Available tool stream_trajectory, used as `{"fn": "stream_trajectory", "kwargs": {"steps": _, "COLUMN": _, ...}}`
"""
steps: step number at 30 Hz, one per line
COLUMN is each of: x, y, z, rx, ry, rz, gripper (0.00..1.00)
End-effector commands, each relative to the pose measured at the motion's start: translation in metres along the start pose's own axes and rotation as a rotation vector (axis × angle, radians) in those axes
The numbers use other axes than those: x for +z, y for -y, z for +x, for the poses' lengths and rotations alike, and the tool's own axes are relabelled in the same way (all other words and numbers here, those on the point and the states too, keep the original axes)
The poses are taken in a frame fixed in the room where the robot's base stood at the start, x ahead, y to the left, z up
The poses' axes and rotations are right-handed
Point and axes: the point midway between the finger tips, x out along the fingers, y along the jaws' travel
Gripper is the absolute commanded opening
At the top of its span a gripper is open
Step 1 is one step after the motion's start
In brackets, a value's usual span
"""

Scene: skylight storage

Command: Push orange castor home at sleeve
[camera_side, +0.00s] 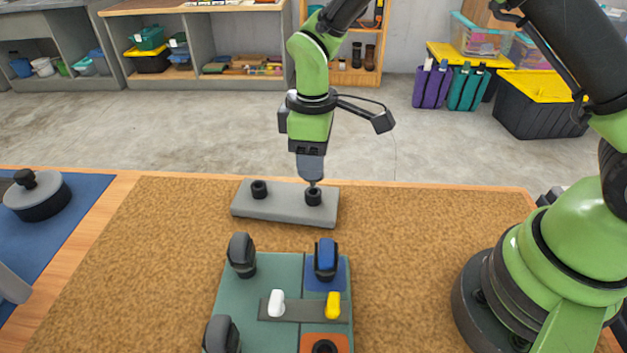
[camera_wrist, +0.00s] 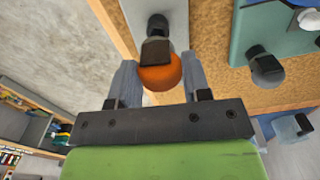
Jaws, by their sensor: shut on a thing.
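The orange castor (camera_wrist: 162,76) shows in the wrist view, its orange wheel between my gripper's two grey fingers and its dark fork beyond. My gripper (camera_side: 312,181) is shut on it and points down over the right end of a grey block (camera_side: 275,205). In the side view, the orange wheel is hidden by the gripper. Two black sleeves stand on the block, one on the left (camera_side: 259,189) and one right under the gripper (camera_side: 313,197). I cannot tell whether the castor's stem sits in a sleeve. An orange square (camera_side: 311,343) with a black ring lies on the teal board (camera_side: 238,300).
The teal board in front carries a blue castor (camera_side: 326,259), grey castors (camera_side: 242,254), a white peg (camera_side: 276,303) and a yellow peg (camera_side: 333,305). A round lidded pot (camera_side: 38,200) stands on a blue mat at left. The cork mat (camera_side: 420,240) is clear right of the block.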

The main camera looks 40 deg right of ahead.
Motion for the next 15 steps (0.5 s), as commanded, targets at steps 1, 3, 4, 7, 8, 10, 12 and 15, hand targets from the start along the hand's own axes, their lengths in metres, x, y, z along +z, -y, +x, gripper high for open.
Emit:
{"fn": "stream_trajectory", "kwargs": {"steps": 1, "x": -0.001, "y": 0.0, "z": -0.003, "rx": 0.001, "ry": -0.002, "rz": -0.001, "gripper": 0.1}}
{"fn": "stream_trajectory", "kwargs": {"steps": 3, "x": -0.001, "y": 0.0, "z": -0.007, "rx": 0.001, "ry": -0.002, "rz": 0.0, "gripper": 0.1}}
{"fn": "stream_trajectory", "kwargs": {"steps": 4, "x": -0.001, "y": 0.0, "z": -0.009, "rx": 0.002, "ry": -0.002, "rz": 0.0, "gripper": 0.1}}
{"fn": "stream_trajectory", "kwargs": {"steps": 7, "x": -0.001, "y": 0.0, "z": -0.014, "rx": 0.001, "ry": -0.001, "rz": 0.0, "gripper": 0.1}}
{"fn": "stream_trajectory", "kwargs": {"steps": 8, "x": 0.0, "y": 0.0, "z": -0.015, "rx": 0.001, "ry": -0.001, "rz": 0.001, "gripper": 0.1}}
{"fn": "stream_trajectory", "kwargs": {"steps": 10, "x": -0.001, "y": 0.0, "z": -0.019, "rx": 0.001, "ry": -0.003, "rz": 0.0, "gripper": 0.1}}
{"fn": "stream_trajectory", "kwargs": {"steps": 12, "x": 0.0, "y": 0.0, "z": -0.022, "rx": 0.001, "ry": -0.002, "rz": 0.001, "gripper": 0.1}}
{"fn": "stream_trajectory", "kwargs": {"steps": 15, "x": 0.0, "y": 0.0, "z": -0.025, "rx": 0.001, "ry": -0.001, "rz": 0.0, "gripper": 0.1}}
